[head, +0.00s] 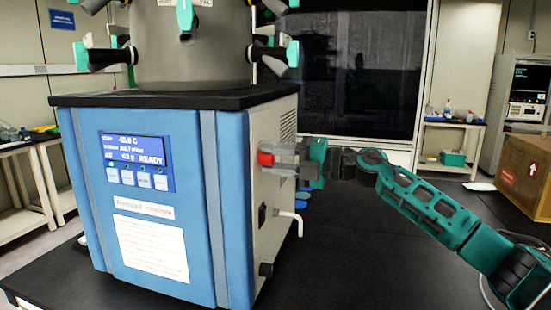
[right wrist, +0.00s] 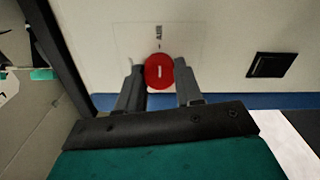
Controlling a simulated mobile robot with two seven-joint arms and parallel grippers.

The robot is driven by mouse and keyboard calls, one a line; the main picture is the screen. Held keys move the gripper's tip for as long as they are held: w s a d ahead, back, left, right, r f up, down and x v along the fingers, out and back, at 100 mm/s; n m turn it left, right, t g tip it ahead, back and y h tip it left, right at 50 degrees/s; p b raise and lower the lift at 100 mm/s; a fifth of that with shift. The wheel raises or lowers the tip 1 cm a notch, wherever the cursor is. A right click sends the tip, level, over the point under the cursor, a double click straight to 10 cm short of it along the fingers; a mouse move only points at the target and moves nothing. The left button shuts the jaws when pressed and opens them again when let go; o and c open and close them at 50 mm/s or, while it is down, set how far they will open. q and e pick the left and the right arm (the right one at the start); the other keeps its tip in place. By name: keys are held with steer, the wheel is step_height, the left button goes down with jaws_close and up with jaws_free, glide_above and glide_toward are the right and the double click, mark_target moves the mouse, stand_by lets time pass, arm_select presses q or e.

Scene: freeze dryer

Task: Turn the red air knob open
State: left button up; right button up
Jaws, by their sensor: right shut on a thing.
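The red air knob (head: 265,159) is on the right side panel of the blue and grey freeze dryer (head: 205,180). In the right wrist view the round red knob (right wrist: 159,71) shows face-on, with a pale mark on it and the label AIR above it. My right gripper (head: 275,160) reaches in from the right at the knob's height. In the right wrist view its two fingers (right wrist: 160,84) stand on either side of the knob, shut on it. My left gripper is not in view.
A white bent spout (head: 291,217) and a black socket (head: 262,215) sit below the knob on the same panel. A cardboard box (head: 525,177) stands at the far right.

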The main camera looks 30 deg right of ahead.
steer(key=o, duration=1)
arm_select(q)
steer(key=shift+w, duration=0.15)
arm_select(e)
steer(key=shift+o, duration=0.2)
steer(key=shift+s+d+f, duration=0.1)
steer(key=shift+s+d, duration=0.05)
arm_select(q)
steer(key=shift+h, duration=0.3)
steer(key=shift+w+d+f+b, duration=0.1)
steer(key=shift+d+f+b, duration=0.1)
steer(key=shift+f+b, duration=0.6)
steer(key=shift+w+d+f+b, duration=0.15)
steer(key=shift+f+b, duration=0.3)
steer(key=shift+b, duration=0.65)
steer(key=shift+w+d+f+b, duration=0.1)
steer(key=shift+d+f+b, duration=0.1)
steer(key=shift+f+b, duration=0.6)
arm_select(e)
steer(key=v, duration=1.2)
steer(key=shift+s, duration=0.2)
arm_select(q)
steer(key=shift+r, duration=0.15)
arm_select(e)
steer(key=shift+d, duration=0.1)
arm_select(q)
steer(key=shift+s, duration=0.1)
